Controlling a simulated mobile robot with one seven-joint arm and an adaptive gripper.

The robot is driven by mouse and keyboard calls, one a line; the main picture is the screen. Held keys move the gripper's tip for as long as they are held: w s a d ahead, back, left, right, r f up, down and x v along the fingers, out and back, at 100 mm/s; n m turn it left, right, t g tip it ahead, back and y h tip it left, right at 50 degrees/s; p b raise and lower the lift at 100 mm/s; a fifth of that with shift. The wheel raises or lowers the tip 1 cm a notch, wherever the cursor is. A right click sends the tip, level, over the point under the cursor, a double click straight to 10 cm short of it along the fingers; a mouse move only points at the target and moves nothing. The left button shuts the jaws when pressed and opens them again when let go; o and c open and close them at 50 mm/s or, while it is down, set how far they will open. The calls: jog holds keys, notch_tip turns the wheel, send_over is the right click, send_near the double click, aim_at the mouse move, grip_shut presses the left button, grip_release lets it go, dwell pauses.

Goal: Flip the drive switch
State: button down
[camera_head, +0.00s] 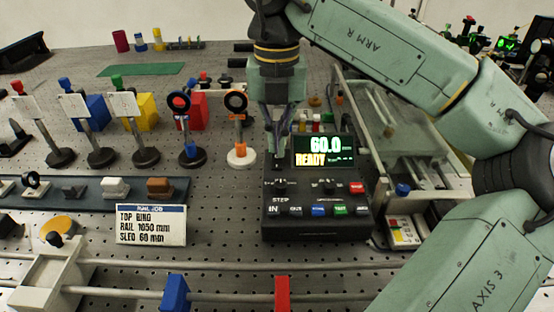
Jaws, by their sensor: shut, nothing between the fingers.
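A dark control box (318,225) stands on the perforated bench, with a lit display (322,150) reading "60.0" and "READY". Small dark switches sit on its sloped panel, one at the left (280,187) and one in the middle (328,187). Their labels are too small to read, so I cannot tell which is the drive switch. My gripper (278,162) points down with its fingers together and empty, just left of the display and above the left switch. I cannot tell whether its tips touch the panel.
A row of posts with cards and rings (145,158) stands to the left. A white sign (150,225) stands in front of a rail. A clear-topped frame (405,140) is close on the box's right. Rails with blue and red blocks (282,292) cross the front.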

jog(key=shift+f+b, duration=0.65)
jog(key=shift+f, duration=0.25)
jog(key=shift+r, duration=0.15)
jog(key=shift+r+p, duration=2.6)
jog(key=shift+r, duration=0.8)
